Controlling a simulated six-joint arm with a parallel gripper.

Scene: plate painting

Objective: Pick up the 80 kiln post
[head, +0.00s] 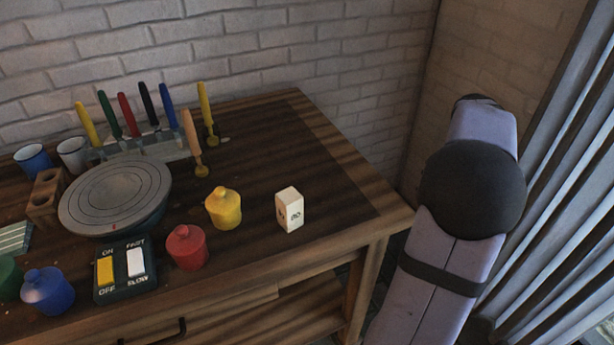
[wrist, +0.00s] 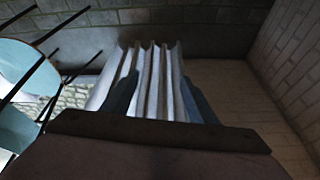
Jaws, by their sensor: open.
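The 80 kiln post (head: 290,210) is a small cream-white block with dark markings. It stands upright on the dark part of the table, right of the yellow pot, in the head view. My gripper's two dark fingers (wrist: 162,100) show in the wrist view, apart with nothing between them; pale vertical slats lie beyond. In the head view my arm rises at the right, off the table, and the gripper itself cannot be made out there. The post does not show in the wrist view.
A yellow pot (head: 223,208) and a red pot (head: 187,247) stand left of the post. A turntable (head: 115,193), a switch box (head: 125,270), a blue pot (head: 47,291) and a rack of coloured tools (head: 150,148) are further left. The table (head: 335,185) is clear right of the post.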

